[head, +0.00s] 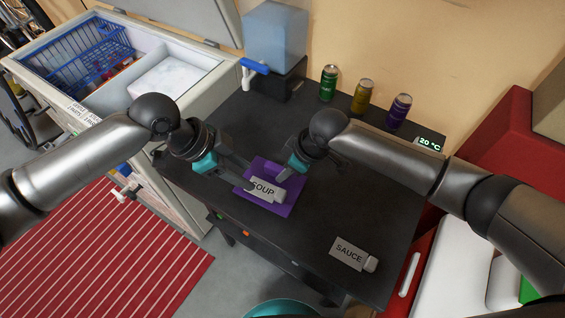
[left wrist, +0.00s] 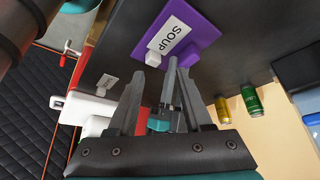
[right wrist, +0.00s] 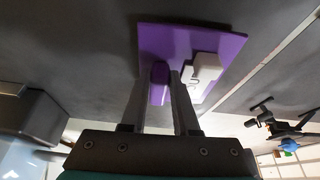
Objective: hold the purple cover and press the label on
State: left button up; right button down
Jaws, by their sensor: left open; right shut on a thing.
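The purple cover (head: 286,209) lies flat on the dark table. A white SOUP label (head: 263,190) with a small tab lies against the cover's face; whether it is stuck down I cannot tell. Both also show in the left wrist view, the cover (left wrist: 206,30) and the label (left wrist: 168,37). My right gripper (head: 284,177) is shut on the cover's raised purple grip (right wrist: 160,82), seen between its fingers in the right wrist view. My left gripper (head: 252,178) is open at the cover's left side, close to the label. Its fingers (left wrist: 160,75) hold nothing.
A white SAUCE label (head: 349,253) lies near the table's front right. Green (head: 328,83), yellow (head: 362,96) and purple (head: 398,110) cans stand at the back, beside a 20 °C display (head: 429,142). A blue water tank (head: 275,37) stands at the back left. An open chest freezer (head: 190,100) adjoins the table's left.

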aim_at(267, 170)
pick_arm(q)
jog(key=shift+w+d+f, duration=0.1)
jog(key=shift+c, duration=1.3)
jog(key=shift+w+d+f+y, duration=0.1)
jog(key=shift+d+f+y, duration=0.05)
jog(key=shift+f+y, duration=0.15)
jog(key=shift+c, duration=0.8)
jog(key=shift+w+d+f+m+g+y, duration=0.2)
jog(key=shift+w+d+f+m+y, duration=0.2)
jog(key=shift+y, duration=0.2)
jog(key=shift+w+d+f+m+g+y, duration=0.2)
jog(key=shift+w+d+f+m+y, duration=0.1)
jog(key=shift+f+m+y, duration=0.25)
grip_shut()
jog(key=y, duration=0.1)
jog(key=m+y, duration=0.1)
jog(key=shift+w+d+y, duration=0.35)
jog(key=shift+d, duration=0.05)
jog(key=shift+f, duration=2.55)
